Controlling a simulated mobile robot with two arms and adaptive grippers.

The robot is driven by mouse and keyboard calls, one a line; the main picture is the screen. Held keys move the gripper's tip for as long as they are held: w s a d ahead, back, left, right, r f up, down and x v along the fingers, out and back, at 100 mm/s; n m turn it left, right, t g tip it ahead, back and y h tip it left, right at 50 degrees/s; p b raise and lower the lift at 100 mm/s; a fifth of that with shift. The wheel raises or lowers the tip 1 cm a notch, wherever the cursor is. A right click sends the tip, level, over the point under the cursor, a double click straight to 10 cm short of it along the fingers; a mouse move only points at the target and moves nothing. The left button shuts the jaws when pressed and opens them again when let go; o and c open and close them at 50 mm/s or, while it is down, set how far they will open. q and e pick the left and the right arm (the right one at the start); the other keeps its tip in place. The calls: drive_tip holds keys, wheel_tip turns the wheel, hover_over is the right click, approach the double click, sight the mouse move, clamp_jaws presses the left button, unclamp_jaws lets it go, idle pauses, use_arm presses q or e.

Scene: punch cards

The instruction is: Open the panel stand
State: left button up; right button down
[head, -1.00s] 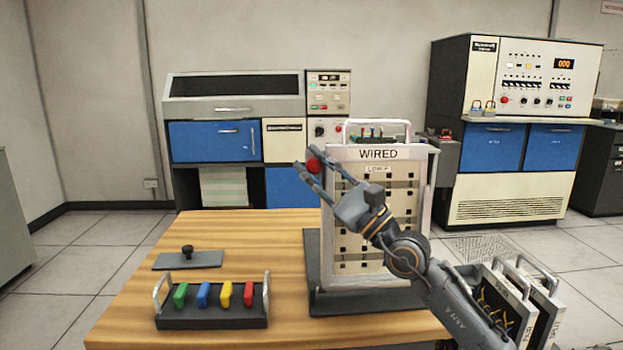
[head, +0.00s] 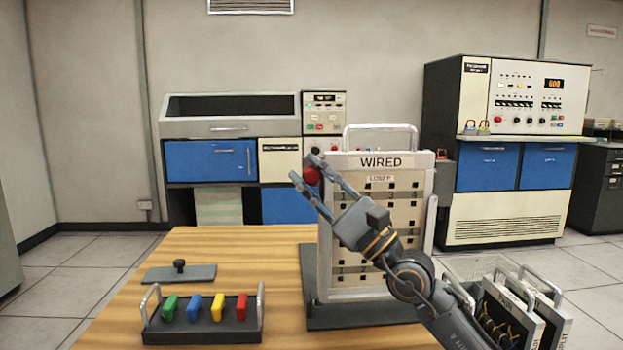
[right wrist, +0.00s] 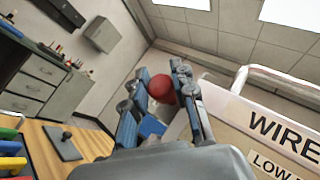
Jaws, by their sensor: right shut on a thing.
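The panel stand (head: 309,270) stands upright on the right part of the wooden table, on a dark base. Its cream front panel (head: 424,205) is labelled "WIRED", with rows of dark square holes, and has a metal handle (head: 380,127) on top. A red ball knob (head: 311,175) is at its upper left edge. My right gripper (head: 306,174) is shut on the knob, its two fingers on either side; the right wrist view shows the red knob (right wrist: 190,85) by the fingers. My right arm hides part of the panel's front. My left gripper is out of view.
A dark tray (head: 203,332) with green, blue, yellow and red pieces sits at the front left of the table (head: 230,250). A grey plate with a black knob (head: 180,272) lies behind it. Framed panels (head: 510,310) stand at the lower right.

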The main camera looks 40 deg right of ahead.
drive_tip(key=shift+w+a+f, duration=0.1)
drive_tip(key=shift+a+f, duration=0.1)
drive_tip(key=shift+f, duration=0.15)
drive_tip(key=c, duration=1.1)
unclamp_jaws()
drive_tip(key=shift+o, duration=0.2)
drive_tip(key=shift+d+r, duration=0.1)
drive_tip(key=shift+s+d, duration=0.1)
drive_tip(key=shift+s, duration=0.1)
drive_tip(key=shift+s+d+f, duration=0.25)
drive_tip(key=shift+s+f, duration=0.05)
drive_tip(key=shift+f, duration=0.05)
drive_tip(key=shift+s+f, duration=0.35)
drive_tip(key=shift+s, duration=0.1)
drive_tip(key=v, duration=0.9)
drive_tip(key=shift+s+d+f, duration=0.2)
drive_tip(key=shift+s, duration=0.05)
